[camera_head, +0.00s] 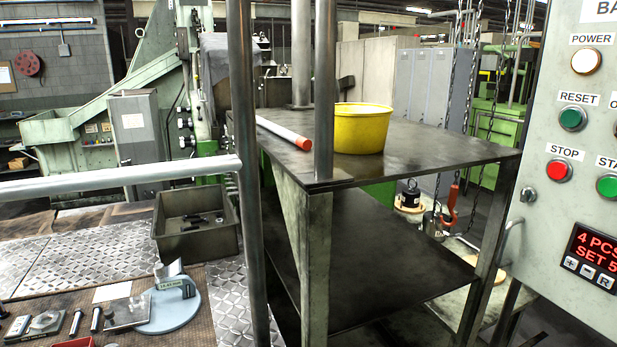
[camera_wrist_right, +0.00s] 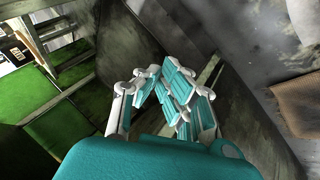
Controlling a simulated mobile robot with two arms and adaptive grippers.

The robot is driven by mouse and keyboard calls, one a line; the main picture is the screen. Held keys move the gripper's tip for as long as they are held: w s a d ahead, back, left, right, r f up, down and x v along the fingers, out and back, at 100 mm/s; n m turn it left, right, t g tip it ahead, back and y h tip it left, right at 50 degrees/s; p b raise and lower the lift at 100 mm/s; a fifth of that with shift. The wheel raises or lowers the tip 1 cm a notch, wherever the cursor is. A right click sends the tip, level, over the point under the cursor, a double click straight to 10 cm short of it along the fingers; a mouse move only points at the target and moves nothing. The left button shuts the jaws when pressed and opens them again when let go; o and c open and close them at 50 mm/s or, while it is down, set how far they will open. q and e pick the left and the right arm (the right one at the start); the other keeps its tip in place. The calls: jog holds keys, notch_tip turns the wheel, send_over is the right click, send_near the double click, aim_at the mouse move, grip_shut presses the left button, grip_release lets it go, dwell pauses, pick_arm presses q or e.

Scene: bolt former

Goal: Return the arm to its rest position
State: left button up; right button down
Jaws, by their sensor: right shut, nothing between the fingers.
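My right gripper (camera_wrist_right: 172,82) shows in the right wrist view, with white links and teal pads. Its fingers are drawn together and I see nothing between them. Dark, worn metal surfaces lie behind the fingers. Neither gripper nor arm shows in the head view, so the arm's pose relative to the bench and control panel cannot be told from there.
A dark metal shelf table (camera_head: 440,145) holds a yellow bucket (camera_head: 361,130) and a white tube with an orange end (camera_head: 285,132). A control panel (camera_head: 585,135) stands at right. A grey bin (camera_head: 195,240) with dark pieces sits on the left bench. Metal posts and a rail cross the view.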

jog(key=s+f+m+g, duration=0.2)
jog(key=s+f, duration=0.3)
jog(key=s, duration=0.7)
jog(key=s+f+m+g, duration=0.2)
jog(key=s+f, duration=0.3)
jog(key=s, duration=0.7)
jog(key=s+f+m+g+y, duration=0.1)
jog(key=s+f+m+g, duration=0.1)
jog(key=s+f, duration=0.4)
jog(key=s, duration=0.5)
jog(key=shift+s+a+m, duration=0.25)
jog(key=shift+s+m, duration=0.15)
